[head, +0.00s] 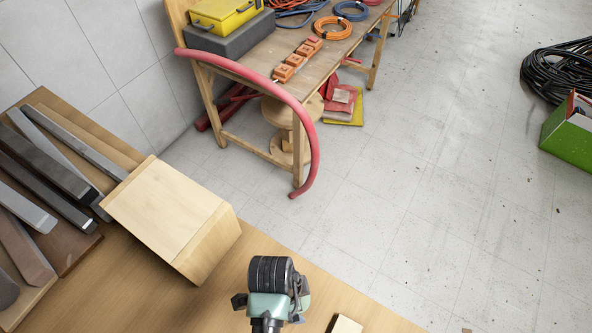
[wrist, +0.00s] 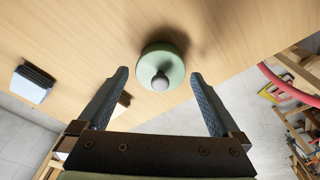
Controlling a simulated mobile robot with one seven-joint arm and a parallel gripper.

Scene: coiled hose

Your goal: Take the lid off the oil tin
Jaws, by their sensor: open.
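A round pale green lid (wrist: 149,60) with a grey ball knob (wrist: 160,81) shows in the wrist view, seen from above over the wooden bench. The body of the oil tin is hidden beneath it, and I cannot make the tin out in the head view. My gripper (wrist: 159,75) is open. Its two blue-grey fingers stand to the left and right of the lid, with a visible gap on each side. Nothing is held between them. I cannot tell how far the fingertips are above the knob.
In the head view, a pale wooden box (head: 165,208) stands on the bench (head: 215,285), beside several grey bars at the left. A small wooden block (head: 347,324) lies near the front edge. A red hose (head: 303,115) hangs off a second table. The floor (head: 430,190) is largely clear.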

